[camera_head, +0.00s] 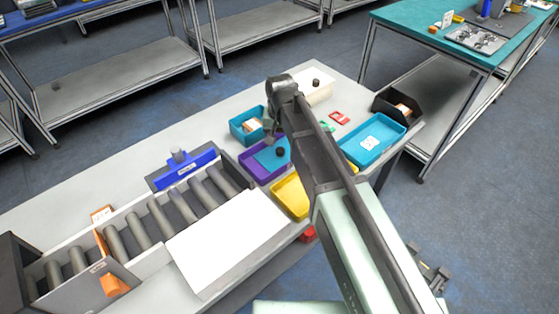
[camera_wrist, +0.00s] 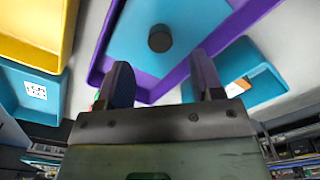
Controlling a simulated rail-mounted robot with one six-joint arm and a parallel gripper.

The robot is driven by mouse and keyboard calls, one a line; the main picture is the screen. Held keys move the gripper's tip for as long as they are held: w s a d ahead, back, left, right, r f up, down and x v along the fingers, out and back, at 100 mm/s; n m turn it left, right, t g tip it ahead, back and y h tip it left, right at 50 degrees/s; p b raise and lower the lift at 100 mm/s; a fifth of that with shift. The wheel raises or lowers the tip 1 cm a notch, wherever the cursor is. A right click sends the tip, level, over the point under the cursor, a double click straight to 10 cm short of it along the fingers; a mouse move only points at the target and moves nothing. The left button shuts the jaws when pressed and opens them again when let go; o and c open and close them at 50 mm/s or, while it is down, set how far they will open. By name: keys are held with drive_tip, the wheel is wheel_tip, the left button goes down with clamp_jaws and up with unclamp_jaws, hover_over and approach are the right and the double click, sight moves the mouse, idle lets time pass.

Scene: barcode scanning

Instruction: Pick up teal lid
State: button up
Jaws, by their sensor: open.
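The teal lid (camera_head: 267,157), a flat panel with a round dark knob, lies in the purple bin (camera_head: 248,168) near the middle of the table. In the wrist view the lid (camera_wrist: 185,30) and its knob (camera_wrist: 159,38) show beyond my fingertips, with the purple wall (camera_wrist: 240,24) around it. My gripper (camera_wrist: 162,78) is open with nothing between its fingers, and the knob lies roughly in line with the gap. The gripper appears apart from the lid. In the head view my arm hides part of the bin area, and the fingers are hard to make out.
A teal bin (camera_head: 238,127) with a box in it stands just behind the purple bin. A yellow bin (camera_head: 289,197) is in front. A teal tray (camera_head: 391,137), a black bin (camera_head: 402,98) and a white box (camera_head: 319,89) stand nearby. A roller conveyor (camera_head: 140,226) fills the left.

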sight(280, 149)
wheel_tip(280, 149, down, 5)
drive_tip(key=b, duration=0.5)
drive_tip(key=shift+f, duration=0.2)
drive_tip(key=shift+r, duration=0.25)
drive_tip(key=shift+c, duration=0.3)
drive_tip(key=c, duration=0.9)
